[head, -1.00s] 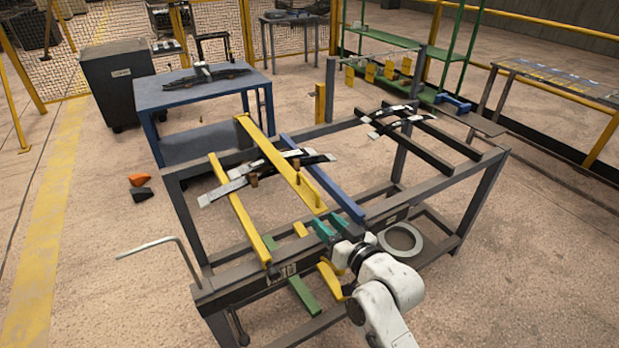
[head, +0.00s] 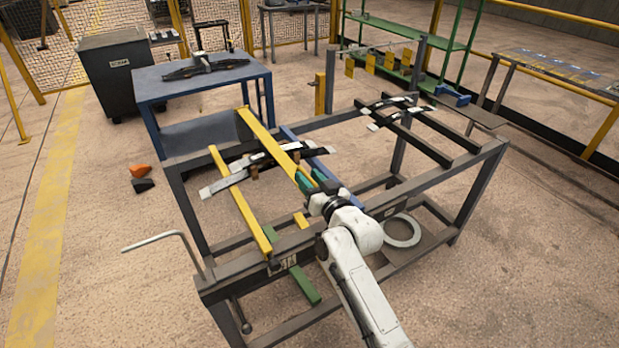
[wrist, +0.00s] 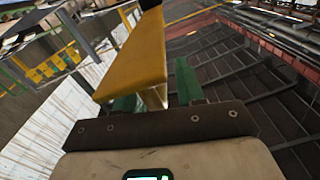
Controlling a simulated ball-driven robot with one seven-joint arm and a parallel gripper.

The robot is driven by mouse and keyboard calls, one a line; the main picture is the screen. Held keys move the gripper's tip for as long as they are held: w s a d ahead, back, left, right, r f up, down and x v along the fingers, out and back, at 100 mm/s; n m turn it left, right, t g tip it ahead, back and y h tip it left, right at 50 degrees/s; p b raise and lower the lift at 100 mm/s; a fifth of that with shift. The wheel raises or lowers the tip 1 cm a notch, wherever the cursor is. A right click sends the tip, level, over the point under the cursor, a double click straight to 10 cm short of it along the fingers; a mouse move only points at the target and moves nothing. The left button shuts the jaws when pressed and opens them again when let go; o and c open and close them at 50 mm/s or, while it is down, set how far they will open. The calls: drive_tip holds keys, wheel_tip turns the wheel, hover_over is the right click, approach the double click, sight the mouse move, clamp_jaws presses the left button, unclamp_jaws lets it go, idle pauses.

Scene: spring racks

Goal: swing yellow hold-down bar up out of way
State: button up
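The yellow hold-down bar (head: 268,136) slants over the left part of the rack, passing above a dark leaf spring with pale ends (head: 222,184). Its far end is raised above the rack's back edge. My gripper (head: 318,180) is at the bar's near end and hides part of it. In the wrist view the yellow bar (wrist: 138,58) fills the upper middle, with a short yellow upright (wrist: 156,97) under its near end. The green fingertips of my gripper (wrist: 157,92) stand apart on either side of this upright, with a gap visible on the right.
The grey rack frame (head: 230,276) has a second yellow rail (head: 238,205) at left and a blue rail (head: 355,199) beside the bar. More springs lie on dark rails (head: 430,140) at right. A blue table (head: 205,88) stands behind.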

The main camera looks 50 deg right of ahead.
drive_tip(key=shift+w, duration=0.15)
drive_tip(key=shift+c, duration=0.3)
clamp_jaws()
idle(0.3)
